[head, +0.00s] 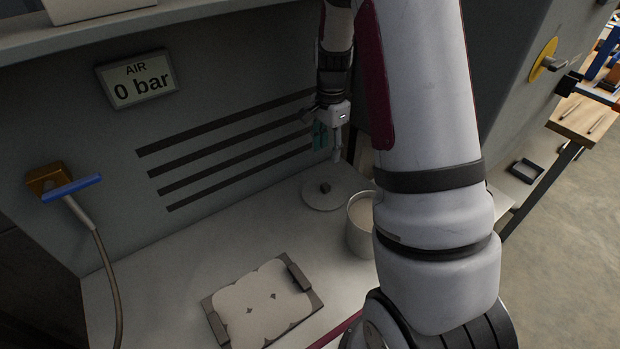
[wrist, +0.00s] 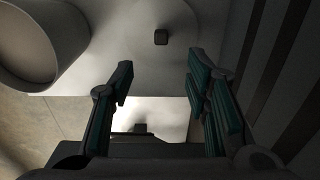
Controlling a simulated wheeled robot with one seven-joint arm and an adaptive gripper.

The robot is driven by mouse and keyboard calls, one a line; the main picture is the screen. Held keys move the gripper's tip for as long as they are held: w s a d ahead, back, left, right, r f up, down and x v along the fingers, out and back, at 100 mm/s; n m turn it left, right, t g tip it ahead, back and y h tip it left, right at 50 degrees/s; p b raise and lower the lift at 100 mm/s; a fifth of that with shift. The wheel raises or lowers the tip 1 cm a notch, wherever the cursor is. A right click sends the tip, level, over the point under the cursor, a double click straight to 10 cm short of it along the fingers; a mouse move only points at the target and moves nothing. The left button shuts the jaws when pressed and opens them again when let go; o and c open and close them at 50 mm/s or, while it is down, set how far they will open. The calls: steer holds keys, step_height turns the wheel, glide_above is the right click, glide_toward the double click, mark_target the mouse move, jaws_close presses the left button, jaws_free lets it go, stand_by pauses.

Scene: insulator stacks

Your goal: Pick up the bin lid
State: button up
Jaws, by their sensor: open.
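The bin lid (head: 338,190) is a pale round disc with a small dark knob (head: 325,187) on top. It lies flat on the worktop near the back wall. In the wrist view the lid (wrist: 125,60) fills the upper middle, and its square knob (wrist: 161,37) shows beyond and between the fingers. My gripper (head: 328,150) is above the lid, open and empty, with its teal-padded fingers apart. In the wrist view my gripper (wrist: 160,82) has a finger on each side, clear of the knob. The bin (head: 360,225), a pale open cylinder, stands beside the lid, partly hidden behind my arm.
A flat tray (head: 213,322) with pale pieces lies at the front of the worktop. The slotted back wall (head: 230,150) rises close behind the lid. The worktop (head: 150,285) is clear at left.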

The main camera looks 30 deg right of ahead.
mark_target(325, 185)
step_height(325, 185, down, 14)
steer(key=shift+w+r+p, duration=0.1)
steer(key=shift+p, duration=0.6)
jaws_close()
